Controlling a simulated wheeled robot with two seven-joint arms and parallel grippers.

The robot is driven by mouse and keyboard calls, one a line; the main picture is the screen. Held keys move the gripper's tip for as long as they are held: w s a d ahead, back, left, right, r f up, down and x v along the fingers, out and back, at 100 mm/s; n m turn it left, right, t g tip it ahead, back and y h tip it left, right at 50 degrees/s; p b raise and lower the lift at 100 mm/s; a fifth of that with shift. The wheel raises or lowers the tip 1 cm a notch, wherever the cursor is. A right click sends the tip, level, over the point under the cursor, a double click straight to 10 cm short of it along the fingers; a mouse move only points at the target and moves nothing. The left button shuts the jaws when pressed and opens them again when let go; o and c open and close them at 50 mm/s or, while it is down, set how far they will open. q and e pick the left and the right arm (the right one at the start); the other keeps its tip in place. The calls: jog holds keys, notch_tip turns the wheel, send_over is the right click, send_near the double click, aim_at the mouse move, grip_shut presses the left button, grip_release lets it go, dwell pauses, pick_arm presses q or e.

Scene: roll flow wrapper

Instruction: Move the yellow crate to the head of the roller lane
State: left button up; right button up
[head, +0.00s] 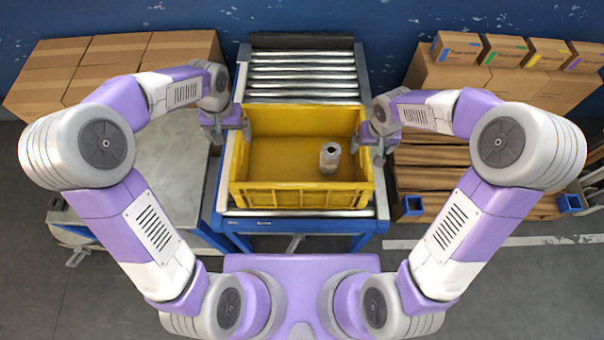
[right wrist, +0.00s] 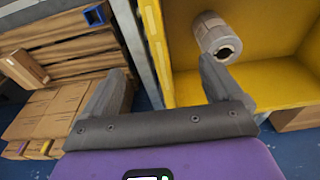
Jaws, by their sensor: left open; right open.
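The yellow crate (head: 300,196) sits on the near part of the roller lane (head: 302,78), with bare rollers behind it and a little roller showing in front. A small grey-white roll (head: 330,158) stands in the crate toward its right side. My left gripper (head: 230,130) is open at the crate's left wall, near the rim. My right gripper (head: 374,148) is open at the right wall. In the right wrist view its fingers (right wrist: 168,92) are apart, one over the crate's inside and one outside the wall (right wrist: 157,50). I cannot tell whether the fingers touch the wall.
A grey-topped table (head: 165,180) stands left of the lane, with cardboard boxes (head: 110,65) behind. A blue wall closes the far side.

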jog(key=shift+s+r, duration=0.15)
jog(key=shift+r, duration=1)
jog(key=shift+s+r, duration=0.1)
jog(key=shift+r, duration=1.05)
jog(key=shift+f, duration=0.1)
